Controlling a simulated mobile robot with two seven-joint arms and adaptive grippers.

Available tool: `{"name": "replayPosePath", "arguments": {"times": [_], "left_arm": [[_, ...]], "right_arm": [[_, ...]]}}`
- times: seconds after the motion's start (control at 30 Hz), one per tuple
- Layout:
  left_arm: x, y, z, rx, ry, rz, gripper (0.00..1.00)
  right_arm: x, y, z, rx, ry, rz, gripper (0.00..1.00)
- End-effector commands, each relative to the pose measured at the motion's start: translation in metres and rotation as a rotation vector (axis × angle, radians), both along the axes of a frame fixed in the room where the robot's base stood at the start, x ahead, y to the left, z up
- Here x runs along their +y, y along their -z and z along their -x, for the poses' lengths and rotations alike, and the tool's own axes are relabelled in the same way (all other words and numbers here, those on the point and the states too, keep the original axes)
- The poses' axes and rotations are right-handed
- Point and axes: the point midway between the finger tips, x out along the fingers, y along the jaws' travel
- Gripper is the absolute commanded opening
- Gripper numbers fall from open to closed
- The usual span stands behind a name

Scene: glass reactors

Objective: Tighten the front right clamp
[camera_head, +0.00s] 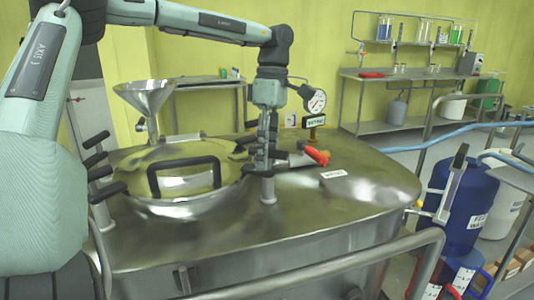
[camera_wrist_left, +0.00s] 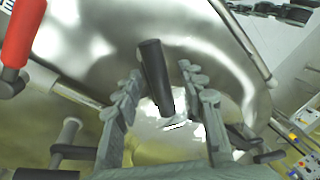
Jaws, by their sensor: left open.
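The reactor's round lid (camera_head: 180,188) carries a black bar handle (camera_head: 184,178) and has black-handled clamps around its rim. In the left wrist view, a black clamp handle (camera_wrist_left: 155,75) stands between the spread fingers of my left gripper (camera_wrist_left: 165,95). The gripper is open, and I cannot tell whether a finger touches the handle. The fingers hide much of this clamp in the head view. My right gripper is not in view.
A red-handled valve (camera_head: 317,156) and a pressure gauge (camera_head: 316,101) stand close to the right of the gripper. A metal funnel (camera_head: 146,98) rises behind the lid. A pipe rail (camera_head: 330,266) crosses the front. The steel top (camera_head: 350,190) at right is mostly clear.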

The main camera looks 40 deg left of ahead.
Motion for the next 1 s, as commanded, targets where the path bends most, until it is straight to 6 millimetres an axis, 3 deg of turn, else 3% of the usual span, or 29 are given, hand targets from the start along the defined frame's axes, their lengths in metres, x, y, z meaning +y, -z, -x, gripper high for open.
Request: {"name": "replayPosePath", "arguments": {"times": [0.27, 0.7, 1.0], "left_arm": [[0.002, -0.018, -0.004, -0.004, -0.002, -0.003, 0.41], [0.009, -0.102, -0.02, -0.002, -0.002, -0.003, 0.41], [0.01, -0.118, -0.021, 0.001, 0.001, 0.001, 0.41]], "right_arm": [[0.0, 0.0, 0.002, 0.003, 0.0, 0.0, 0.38], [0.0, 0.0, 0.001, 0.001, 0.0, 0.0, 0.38], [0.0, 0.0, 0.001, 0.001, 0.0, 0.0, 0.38]]}}
